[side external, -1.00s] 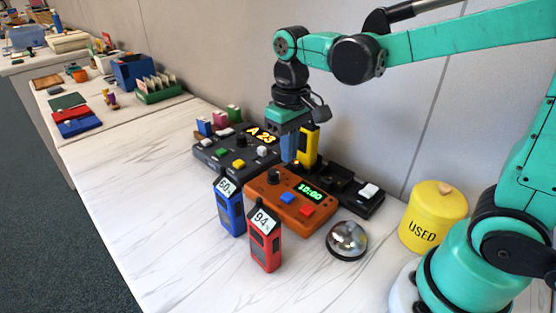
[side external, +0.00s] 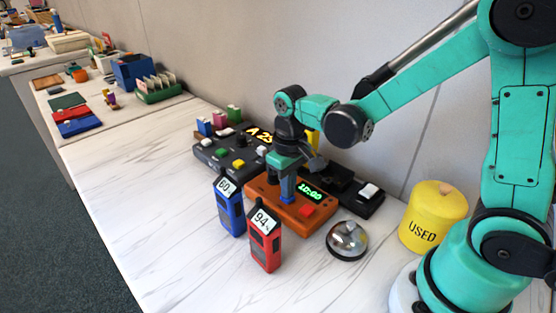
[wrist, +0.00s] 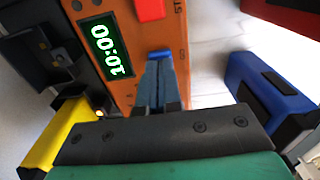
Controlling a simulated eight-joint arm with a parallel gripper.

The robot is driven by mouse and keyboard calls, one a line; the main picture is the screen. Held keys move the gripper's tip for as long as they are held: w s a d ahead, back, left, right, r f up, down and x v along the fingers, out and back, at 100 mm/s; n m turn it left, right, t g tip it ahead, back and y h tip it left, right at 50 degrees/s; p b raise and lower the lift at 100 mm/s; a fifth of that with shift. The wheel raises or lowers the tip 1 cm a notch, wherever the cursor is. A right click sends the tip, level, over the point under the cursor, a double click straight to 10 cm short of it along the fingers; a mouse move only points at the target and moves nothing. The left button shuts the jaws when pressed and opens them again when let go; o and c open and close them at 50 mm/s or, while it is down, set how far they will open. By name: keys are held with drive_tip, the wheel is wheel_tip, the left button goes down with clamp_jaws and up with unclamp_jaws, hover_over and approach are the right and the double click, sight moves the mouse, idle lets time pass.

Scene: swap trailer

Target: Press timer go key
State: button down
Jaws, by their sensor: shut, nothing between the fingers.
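The timer is an orange box (side external: 262,190) with a lit green display (side external: 310,191) reading 10:00. It has a red key (side external: 307,211) and a blue key, which shows just past my fingertips in the wrist view (wrist: 159,54). My gripper (side external: 287,199) is shut and empty, pointing down at the blue key. Its fingers (wrist: 158,66) overlap the key's near edge in the wrist view. I cannot tell whether they touch or press it.
A blue handheld unit marked 60 (side external: 229,207) and a red one marked 94 (side external: 265,240) stand in front of the timer. A silver dome (side external: 347,240) and yellow USED canister (side external: 433,215) are to the right. A dark keyed console (side external: 215,155) is behind left.

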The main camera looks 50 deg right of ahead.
drive_tip(key=shift+f, duration=1)
drive_tip(key=shift+r, duration=0.1)
wheel_tip(320, 180, up, 14)
drive_tip(key=shift+r, duration=0.15)
idle(0.6)
drive_tip(key=shift+s+d+f+t, duration=0.1)
drive_tip(key=shift+s+f+t, duration=0.55)
drive_tip(key=shift+t, duration=0.5)
drive_tip(key=shift+s+a+f+t, duration=0.1)
drive_tip(key=shift+s+f+t, duration=0.6)
drive_tip(key=shift+t, duration=0.5)
drive_tip(key=shift+s+d+f+t, duration=0.1)
drive_tip(key=shift+s+f+t, duration=0.4)
drive_tip(key=shift+s+t, duration=0.5)
drive_tip(key=shift+w, duration=0.2)
